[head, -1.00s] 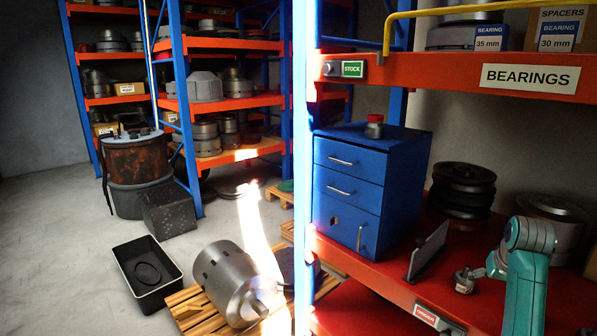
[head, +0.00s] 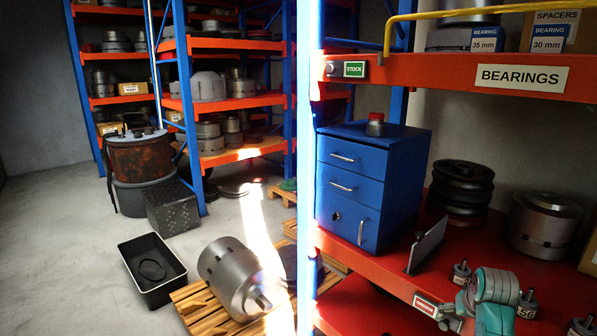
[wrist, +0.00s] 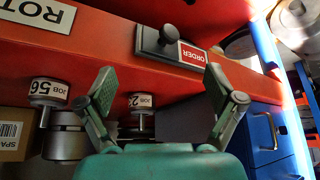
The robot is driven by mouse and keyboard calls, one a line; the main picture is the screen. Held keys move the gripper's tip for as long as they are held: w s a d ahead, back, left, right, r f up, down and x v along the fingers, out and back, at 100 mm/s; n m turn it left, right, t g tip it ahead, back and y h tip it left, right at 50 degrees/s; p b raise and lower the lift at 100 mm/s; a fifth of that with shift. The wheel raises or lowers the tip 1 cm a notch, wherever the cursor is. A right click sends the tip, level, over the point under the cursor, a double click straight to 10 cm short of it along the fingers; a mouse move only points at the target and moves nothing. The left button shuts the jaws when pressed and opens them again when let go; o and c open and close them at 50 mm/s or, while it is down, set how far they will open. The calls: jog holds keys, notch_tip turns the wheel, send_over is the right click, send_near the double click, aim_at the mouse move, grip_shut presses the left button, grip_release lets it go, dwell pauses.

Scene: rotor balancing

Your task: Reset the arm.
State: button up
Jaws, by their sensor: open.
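My gripper (wrist: 158,80) is open and empty in the wrist view. Its two green-padded fingers are spread apart, in front of the orange shelf edge. Between and beyond them are a dark slider knob (wrist: 162,42) on that edge and a red ORDER label (wrist: 192,54).
Small labelled JOB pieces stand on the shelf, one marked 56 (head: 527,304) beside my arm and another (head: 462,271) behind it. A dark upright plate (head: 427,245) and a blue drawer cabinet (head: 370,185) stand further left. A black bin (head: 150,292) is on the floor.

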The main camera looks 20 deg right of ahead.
jog(key=s+a+f+n+t, duration=0.2)
jog(key=s+a+f, duration=0.1)
jog(key=a+f, duration=1.15)
jog(key=s+a+f+n+t, duration=0.1)
jog(key=s+a+f+t, duration=0.25)
jog(key=s+a, duration=0.9)
jog(key=s+a+r+n+t+y, duration=0.15)
jog(key=s+a+r, duration=0.25)
jog(key=s+a, duration=0.7)
jog(key=s+a+r+n+t+y, duration=0.2)
jog(key=s+a+r+t, duration=0.1)
jog(key=s+r, duration=0.9)
jog(key=shift+a+r+n, duration=0.25)
jog(key=shift+a+n, duration=0.1)
jog(key=shift+a, duration=0.1)
